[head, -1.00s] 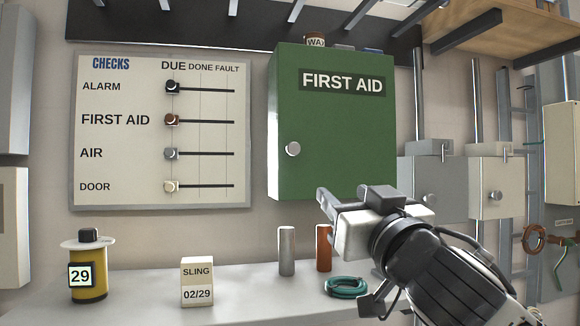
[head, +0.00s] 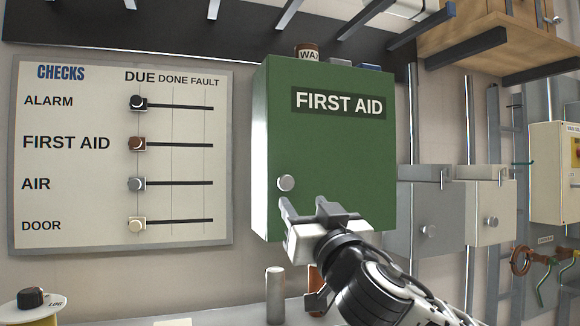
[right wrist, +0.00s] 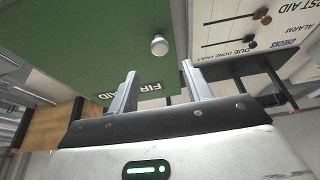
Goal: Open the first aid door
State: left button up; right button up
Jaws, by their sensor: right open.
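The green first aid cabinet (head: 330,150) hangs on the wall with its door shut. Its round pale knob (head: 286,183) is near the door's lower left. My right gripper (head: 303,208) is open and empty, just below and slightly right of the knob in the head view, apart from it. In the right wrist view the knob (right wrist: 159,45) stands out from the green door (right wrist: 100,60), beyond the fingertips of my right gripper (right wrist: 162,82) and not between them. My left gripper is not in view.
A checks board (head: 120,150) with sliders hangs left of the cabinet. Grey boxes (head: 430,215) with knobs are to its right. A grey cylinder (head: 275,295) stands on the bench below. A brown jar (head: 307,53) and other items sit on top of the cabinet.

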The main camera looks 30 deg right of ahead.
aim_at(287, 183)
jog(key=p+x, duration=0.3)
jog(key=x, duration=0.3)
jog(key=shift+w+d+r+p, duration=0.1)
jog(key=shift+w+r+p, duration=0.15)
jog(key=shift+w+p, duration=0.05)
jog(key=shift+p+x, duration=0.35)
jog(key=shift+x, duration=0.45)
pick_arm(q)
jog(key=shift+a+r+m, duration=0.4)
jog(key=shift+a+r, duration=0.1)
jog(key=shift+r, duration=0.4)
pick_arm(e)
jog(key=shift+f, duration=0.2)
grip_shut()
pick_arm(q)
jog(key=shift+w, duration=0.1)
